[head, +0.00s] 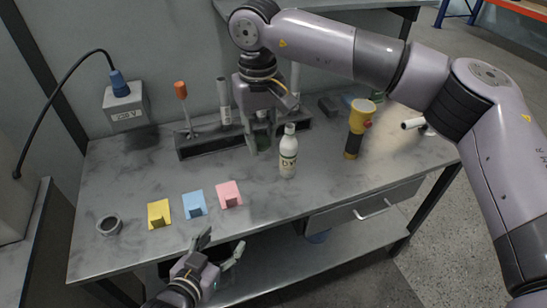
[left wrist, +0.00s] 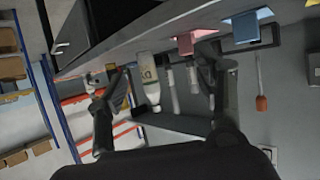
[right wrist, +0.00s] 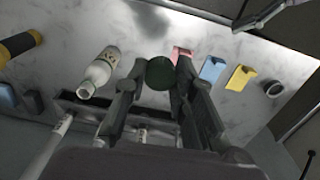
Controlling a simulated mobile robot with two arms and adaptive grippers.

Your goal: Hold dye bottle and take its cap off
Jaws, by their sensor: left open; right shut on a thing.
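The white dye bottle (head: 288,155) with dark lettering stands upright on the grey workbench (head: 255,195). It also shows in the left wrist view (left wrist: 149,82) and the right wrist view (right wrist: 97,70), where its narrow neck looks bare. My right gripper (head: 262,143) is just left of the bottle, apart from it, above the bench. It is shut on a dark green round thing (right wrist: 160,72); whether this is the bottle's cap I cannot tell. My left gripper (head: 219,247) is open and empty in front of the bench's front edge, well away from the bottle.
A yellow-and-black flashlight (head: 356,128) stands right of the bottle. Yellow (head: 159,213), blue (head: 194,204) and pink (head: 229,194) holders line the front left, near a dark ring (head: 109,225). A dark rack (head: 200,145) with tools is at the back. The bench's middle is clear.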

